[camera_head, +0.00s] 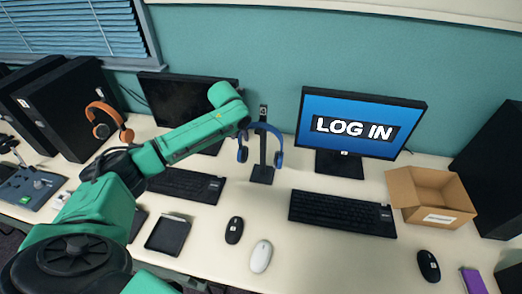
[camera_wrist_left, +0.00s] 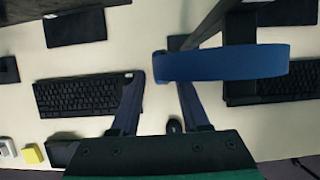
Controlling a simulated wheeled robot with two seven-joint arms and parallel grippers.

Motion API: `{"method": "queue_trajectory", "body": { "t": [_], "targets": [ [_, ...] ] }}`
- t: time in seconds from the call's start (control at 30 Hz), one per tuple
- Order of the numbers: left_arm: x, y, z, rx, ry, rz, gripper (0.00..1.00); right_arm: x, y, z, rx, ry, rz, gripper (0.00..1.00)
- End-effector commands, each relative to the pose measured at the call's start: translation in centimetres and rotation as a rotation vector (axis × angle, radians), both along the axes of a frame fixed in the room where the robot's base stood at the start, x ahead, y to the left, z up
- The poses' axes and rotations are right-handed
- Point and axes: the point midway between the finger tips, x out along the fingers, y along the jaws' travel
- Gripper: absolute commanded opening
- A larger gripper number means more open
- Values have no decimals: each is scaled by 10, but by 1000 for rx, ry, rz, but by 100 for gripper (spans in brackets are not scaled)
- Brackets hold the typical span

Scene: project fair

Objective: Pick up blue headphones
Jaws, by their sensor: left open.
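The blue headphones (camera_head: 279,134) hang on a black stand (camera_head: 262,172) between the two monitors in the head view. In the left wrist view, their blue headband (camera_wrist_left: 225,63) crosses the upper middle and right. My left gripper (camera_wrist_left: 160,84) is open, with its two dark fingers apart and nothing seen between them. The headband lies just beyond the fingertips and to the right, overlapping the tip of the right finger in the picture. I cannot tell whether they touch. In the head view, my green left arm reaches the headphones' left side and its fingers are not clearly seen.
Orange headphones (camera_head: 99,110) are at left. A lit monitor (camera_head: 352,110) and a keyboard (camera_head: 342,213) stand right of the stand, and an open cardboard box (camera_head: 428,204) is farther right. Mice (camera_head: 261,256) lie in front. Bare desk is free before the stand.

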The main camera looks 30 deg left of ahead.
Motion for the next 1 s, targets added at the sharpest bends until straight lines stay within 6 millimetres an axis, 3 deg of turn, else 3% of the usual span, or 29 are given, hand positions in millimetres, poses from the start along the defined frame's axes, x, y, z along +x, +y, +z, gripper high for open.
{"method": "queue_trajectory", "body": {
  "t": [0.13, 0.23, 0.47, 0.5, 0.6, 0.63, 1.0],
  "targets": [
    [4, 6, -22, 0, 6, 3, 45, 14, 0, 19, 0, -23, 1, 0],
    [10, 7, -41, -2, 3, 1, 45, 16, -2, 19, -1, -27, 1, 0],
    [13, 9, -48, 1, 0, 0, 45, 13, -3, 18, -4, -21, 1, 0],
    [12, 9, -48, 1, 0, 0, 42, 13, -3, 18, -4, -21, 1, 0],
    [12, 9, -48, 1, 0, 0, 3, 13, -3, 18, -4, -20, 1, 0],
    [12, 9, -48, 1, 0, 0, 0, 13, -3, 18, -4, -20, 1, 0],
    [12, 9, -47, 0, 0, 0, 0, 11, -3, 18, -4, -17, 1, 0]
  ]
}}
